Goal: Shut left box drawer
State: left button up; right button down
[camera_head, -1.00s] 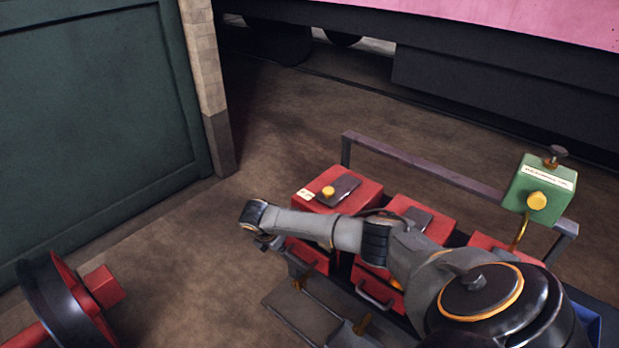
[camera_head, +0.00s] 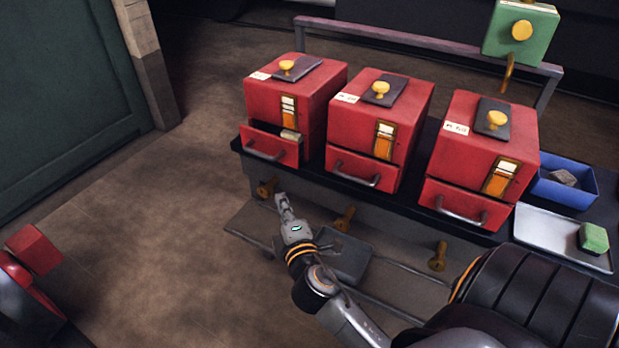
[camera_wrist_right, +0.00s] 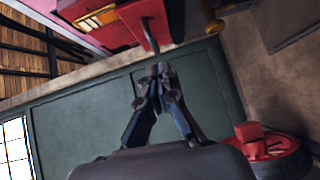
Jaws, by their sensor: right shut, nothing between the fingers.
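Three red boxes stand in a row on a dark bench. The left box (camera_head: 290,100) has a drawer (camera_head: 268,147) with a metal handle at its base. That drawer stands part-way out, and something pale shows inside at its right end. My right gripper (camera_head: 281,198) is shut and empty, in front of and below the left drawer, apart from it in the head view. In the right wrist view the shut fingertips (camera_wrist_right: 158,70) lie just below a metal handle (camera_wrist_right: 150,35) on a red drawer front. My left gripper is not in view.
The middle box (camera_head: 375,125) and right box (camera_head: 480,150) have their drawers in. Brass knobs (camera_head: 345,217) stick out below the bench edge. A blue bin (camera_head: 562,205), a pale tray (camera_head: 530,228) and a green block (camera_head: 594,238) are at right.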

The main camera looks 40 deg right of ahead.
jog(key=s+d, duration=0.2)
send_near(291, 157)
jog(key=w+a, duration=0.2)
jog(key=w, duration=0.2)
jog(key=shift+h, duration=0.4)
jog(key=d, duration=0.1)
jog(key=w+d, duration=0.1)
jog(key=d, duration=0.1)
jog(key=shift+w+d+f, duration=0.25)
jog(key=shift+d+f, duration=0.1)
jog(key=shift+f, duration=0.05)
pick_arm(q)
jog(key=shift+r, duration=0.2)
pick_arm(e)
jog(key=shift+d, duration=0.1)
jog(key=shift+w, duration=0.1)
